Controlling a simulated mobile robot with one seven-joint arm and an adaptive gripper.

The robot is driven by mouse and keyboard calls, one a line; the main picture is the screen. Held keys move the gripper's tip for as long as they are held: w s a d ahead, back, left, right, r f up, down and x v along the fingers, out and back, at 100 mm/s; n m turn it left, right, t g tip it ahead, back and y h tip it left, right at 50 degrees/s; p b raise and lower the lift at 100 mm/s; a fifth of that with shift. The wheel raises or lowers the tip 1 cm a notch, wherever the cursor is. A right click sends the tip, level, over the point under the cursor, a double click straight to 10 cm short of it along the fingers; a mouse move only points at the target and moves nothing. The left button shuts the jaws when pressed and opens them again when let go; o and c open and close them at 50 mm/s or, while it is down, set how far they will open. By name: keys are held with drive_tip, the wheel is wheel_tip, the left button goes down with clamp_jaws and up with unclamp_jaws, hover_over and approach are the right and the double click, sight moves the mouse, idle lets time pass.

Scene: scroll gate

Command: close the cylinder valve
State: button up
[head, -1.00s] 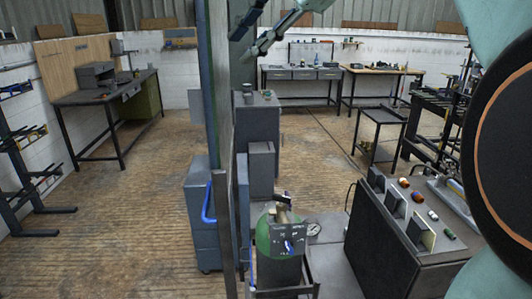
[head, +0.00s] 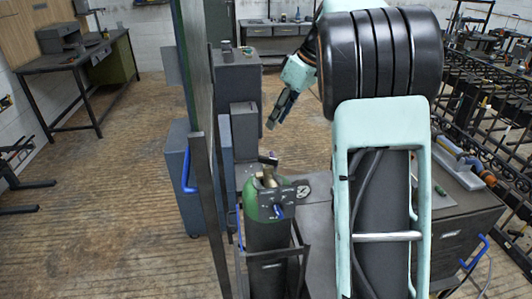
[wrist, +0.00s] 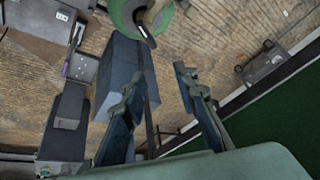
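The green gas cylinder (head: 251,205) stands upright in a dark trolley frame near the picture's middle. Its brass valve (head: 268,178) is on top, with a dark handle (head: 268,159) and a grey plate with a blue part in front. A round gauge (head: 303,191) is beside it. My gripper (head: 271,124) is above the cylinder, pointing down and left, apart from the valve. In the wrist view, my gripper (wrist: 158,82) has its two fingers spread with nothing between them. The cylinder's green top (wrist: 125,14) and dark handle (wrist: 146,35) are at that view's upper edge.
A tall panel edge with a dark post (head: 205,210) stands just left of the cylinder. Grey cabinets (head: 236,90) are behind it. A dark workbench (head: 462,215) with tools is at right, partly behind my arm. Open floor (head: 110,220) lies to the left.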

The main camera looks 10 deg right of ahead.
sight(269, 158)
drive_tip(key=w+f+n, duration=0.1)
drive_tip(key=f, duration=0.3)
drive_tip(key=a+f, duration=0.1)
drive_tip(key=f, duration=0.4)
drive_tip(key=w+f+n+p, duration=0.1)
drive_tip(key=f, duration=0.4)
drive_tip(key=shift+w+a+f+n, duration=0.1)
drive_tip(key=shift+w+a+n, duration=0.2)
clamp_jaws()
